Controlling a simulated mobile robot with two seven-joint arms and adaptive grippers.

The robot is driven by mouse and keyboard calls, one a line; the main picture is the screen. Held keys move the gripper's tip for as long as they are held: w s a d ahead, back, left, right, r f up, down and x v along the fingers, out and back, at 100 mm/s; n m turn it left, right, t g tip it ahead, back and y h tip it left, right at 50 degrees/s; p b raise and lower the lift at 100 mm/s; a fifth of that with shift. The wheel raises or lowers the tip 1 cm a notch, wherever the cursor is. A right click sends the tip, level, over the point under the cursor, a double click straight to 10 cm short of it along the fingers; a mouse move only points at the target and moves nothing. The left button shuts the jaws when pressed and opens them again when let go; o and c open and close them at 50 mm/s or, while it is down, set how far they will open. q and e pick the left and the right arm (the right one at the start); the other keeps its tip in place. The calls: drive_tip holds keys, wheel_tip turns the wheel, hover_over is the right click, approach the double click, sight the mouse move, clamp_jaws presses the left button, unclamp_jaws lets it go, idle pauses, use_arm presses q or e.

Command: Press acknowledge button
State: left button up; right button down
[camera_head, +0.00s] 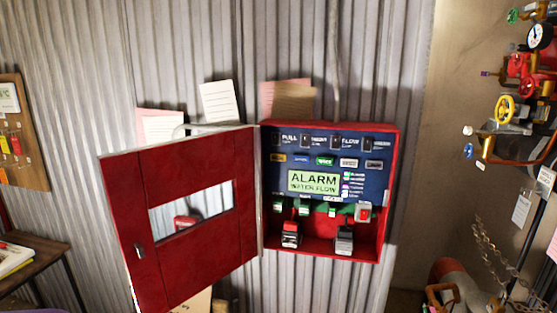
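The red alarm panel (393,190) is fixed to the corrugated wall, and its red door (182,260) stands open to the left. Inside is a blue face with a lit display (314,182) reading "ALARM WATER FLOW". Above the display is a row of small labelled buttons, among them a green one (325,160) and a white one (349,163). Their labels are too small to read, so I cannot tell which is the acknowledge button. Neither of my grippers shows in this view.
Below the display are small green switches (304,207), a red device (363,213) and two larger ones (290,236) (344,240). Pipes with a yellow valve wheel (504,109) and a gauge (540,36) are at right. A side table (35,262) stands at left.

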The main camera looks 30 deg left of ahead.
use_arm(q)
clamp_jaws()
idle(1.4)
